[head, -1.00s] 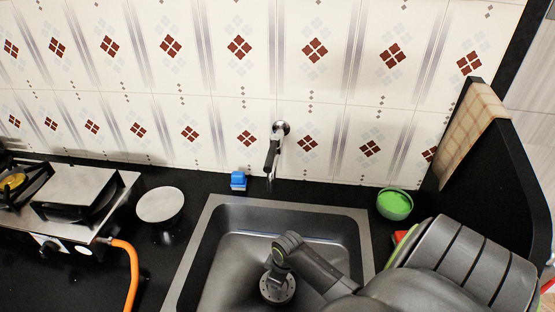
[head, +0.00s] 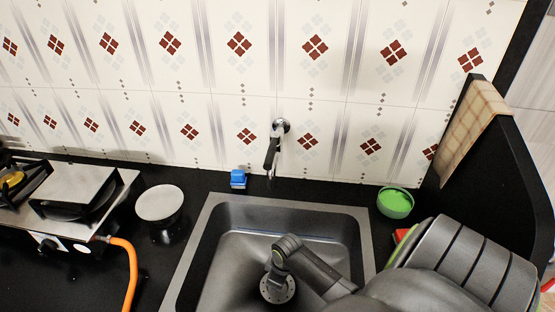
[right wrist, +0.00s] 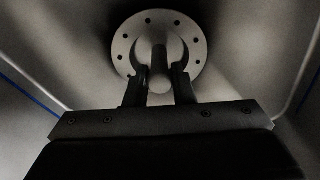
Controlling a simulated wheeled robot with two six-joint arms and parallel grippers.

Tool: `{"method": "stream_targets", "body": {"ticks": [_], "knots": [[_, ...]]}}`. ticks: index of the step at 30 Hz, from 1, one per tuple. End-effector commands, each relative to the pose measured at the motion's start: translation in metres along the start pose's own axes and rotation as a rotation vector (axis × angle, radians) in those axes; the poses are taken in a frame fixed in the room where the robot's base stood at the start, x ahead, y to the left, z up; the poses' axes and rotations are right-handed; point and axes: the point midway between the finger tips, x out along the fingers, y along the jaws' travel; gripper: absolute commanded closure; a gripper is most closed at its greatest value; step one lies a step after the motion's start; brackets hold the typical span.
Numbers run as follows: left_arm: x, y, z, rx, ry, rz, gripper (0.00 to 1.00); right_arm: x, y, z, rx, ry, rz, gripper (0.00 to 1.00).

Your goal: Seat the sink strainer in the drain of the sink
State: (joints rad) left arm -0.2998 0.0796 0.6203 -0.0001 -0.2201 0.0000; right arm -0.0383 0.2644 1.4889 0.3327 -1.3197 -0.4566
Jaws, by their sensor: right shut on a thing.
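The sink strainer (head: 278,291) is a round metal disc with a ring of holes, low in the grey sink (head: 190,262). In the right wrist view the strainer (right wrist: 125,45) shows a central knob between the fingers. My right gripper (right wrist: 158,88) is shut on that knob. In the head view my right gripper (head: 276,272) reaches down into the sink from the right, above the strainer. The drain is hidden under the strainer, and I cannot tell whether the disc touches it. My left gripper is not in view.
The faucet (head: 271,152) sticks out from the tiled wall above the sink. A blue and white item (head: 238,179) and a green bowl (head: 395,203) stand behind the sink. A white-topped round container (head: 160,204) and a stove (head: 75,195) with an orange hose (head: 131,270) are left.

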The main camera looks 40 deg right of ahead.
Motion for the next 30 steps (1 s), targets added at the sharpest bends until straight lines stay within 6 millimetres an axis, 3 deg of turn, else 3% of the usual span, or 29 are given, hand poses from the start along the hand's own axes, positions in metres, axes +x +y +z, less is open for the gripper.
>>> {"method": "stream_targets", "body": {"ticks": [12, 13, 18, 30], "knots": [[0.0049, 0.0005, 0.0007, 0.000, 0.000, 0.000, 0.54, 0.0107, 0.0000, 0.0013, 0.000, 0.001, 0.000, 1.00], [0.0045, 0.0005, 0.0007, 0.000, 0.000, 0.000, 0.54, 0.0102, 0.0001, 0.0012, 0.000, 0.001, 0.000, 0.75], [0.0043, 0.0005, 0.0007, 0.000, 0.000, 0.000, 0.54, 0.0099, 0.0001, 0.0012, 0.000, 0.001, 0.000, 0.53], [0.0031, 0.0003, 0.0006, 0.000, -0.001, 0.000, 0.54, 0.0036, 0.0004, 0.0015, -0.001, 0.001, 0.001, 0.52]]}}
